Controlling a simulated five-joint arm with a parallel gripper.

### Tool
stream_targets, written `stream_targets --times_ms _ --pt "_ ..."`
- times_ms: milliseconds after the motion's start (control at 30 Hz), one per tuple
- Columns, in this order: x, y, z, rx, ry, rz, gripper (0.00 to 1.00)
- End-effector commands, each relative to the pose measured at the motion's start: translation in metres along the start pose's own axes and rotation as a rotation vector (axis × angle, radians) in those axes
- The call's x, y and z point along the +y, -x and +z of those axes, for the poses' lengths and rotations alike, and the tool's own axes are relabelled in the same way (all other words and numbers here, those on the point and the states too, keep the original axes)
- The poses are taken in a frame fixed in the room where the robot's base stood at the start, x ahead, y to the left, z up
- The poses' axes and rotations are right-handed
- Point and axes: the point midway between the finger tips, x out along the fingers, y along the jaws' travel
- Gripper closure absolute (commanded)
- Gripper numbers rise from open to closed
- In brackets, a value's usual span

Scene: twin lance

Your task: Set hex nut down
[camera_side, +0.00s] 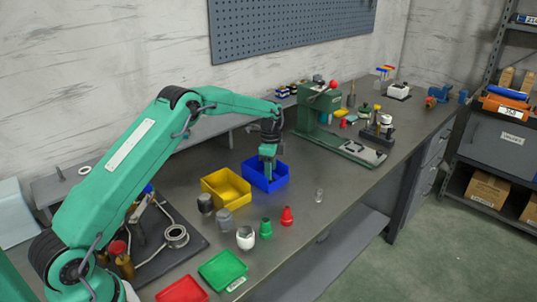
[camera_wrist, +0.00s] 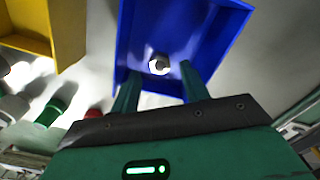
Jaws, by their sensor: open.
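The hex nut (camera_wrist: 159,65) shows in the wrist view as a small bright metal ring. It appears to lie on the floor of the blue bin (camera_wrist: 212,22), between and just beyond my two fingertips. My gripper (camera_wrist: 157,80) is open, with one finger on each side of the nut. In the side view my gripper (camera_side: 268,174) points down into the blue bin (camera_side: 277,184). The nut is hidden there by the bin walls and my fingers. Whether a finger touches the nut cannot be told.
A yellow bin (camera_side: 227,188) stands directly left of the blue one. Green (camera_side: 222,270) and red (camera_side: 181,290) trays lie nearer. A green press (camera_side: 318,112) stands behind right.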

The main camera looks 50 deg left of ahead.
Motion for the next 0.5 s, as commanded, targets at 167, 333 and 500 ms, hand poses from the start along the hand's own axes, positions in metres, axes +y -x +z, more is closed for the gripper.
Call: stream_targets --times_ms 167,333,500 --pt "0.0 0.029 0.0 0.001 0.0 -0.002 0.55" --pt "-0.001 0.057 0.0 0.001 0.0 -0.003 0.55" --pt "-0.001 0.08 0.0 0.001 0.0 -0.002 0.55"
